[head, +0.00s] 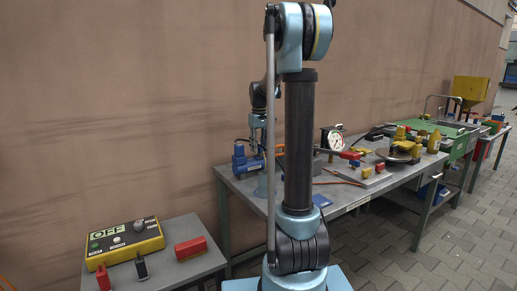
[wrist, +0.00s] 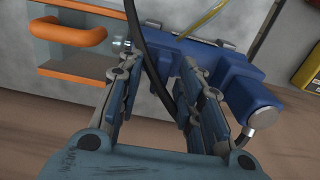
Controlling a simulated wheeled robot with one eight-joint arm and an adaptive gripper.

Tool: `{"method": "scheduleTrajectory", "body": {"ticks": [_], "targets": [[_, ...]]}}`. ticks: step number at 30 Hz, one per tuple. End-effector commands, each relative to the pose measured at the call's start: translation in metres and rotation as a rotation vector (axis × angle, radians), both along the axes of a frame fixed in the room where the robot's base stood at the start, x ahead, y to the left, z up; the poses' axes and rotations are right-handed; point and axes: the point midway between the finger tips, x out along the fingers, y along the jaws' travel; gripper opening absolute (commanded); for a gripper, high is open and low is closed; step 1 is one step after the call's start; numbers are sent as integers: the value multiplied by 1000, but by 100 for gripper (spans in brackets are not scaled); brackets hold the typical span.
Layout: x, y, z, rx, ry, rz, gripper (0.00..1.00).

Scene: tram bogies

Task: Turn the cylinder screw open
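A blue cylinder body (wrist: 222,78) lies against a grey surface in the wrist view, with a round end at its lower right. A small silver screw-like fitting (wrist: 121,44) sticks out at its left end, near my left fingertip. My gripper (wrist: 160,68) has its fingers apart, pointing at the left part of the blue body. A black cable (wrist: 140,45) runs through the gap between them. I cannot tell whether the fingers touch anything. In the head view a blue unit (head: 243,162) stands at the table's left end, partly hidden by my arm.
An orange handle (wrist: 68,32) and an orange bar (wrist: 75,73) are at upper left in the wrist view. A yellow object (wrist: 308,72) is at the right edge. A yellow control box (head: 125,242) marked OFF stands on a low table. The long workbench (head: 345,195) holds several parts.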

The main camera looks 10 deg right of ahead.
Motion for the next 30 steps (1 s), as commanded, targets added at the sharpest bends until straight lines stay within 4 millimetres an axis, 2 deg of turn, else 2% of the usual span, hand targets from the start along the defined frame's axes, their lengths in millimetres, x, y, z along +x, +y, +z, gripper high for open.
{"method": "scheduleTrajectory", "body": {"ticks": [5,15,21,30], "targets": [[0,0,12,0,0,0,33],[1,0,73,0,1,0,33],[1,0,102,0,1,0,33],[1,0,118,0,1,0,33]]}}
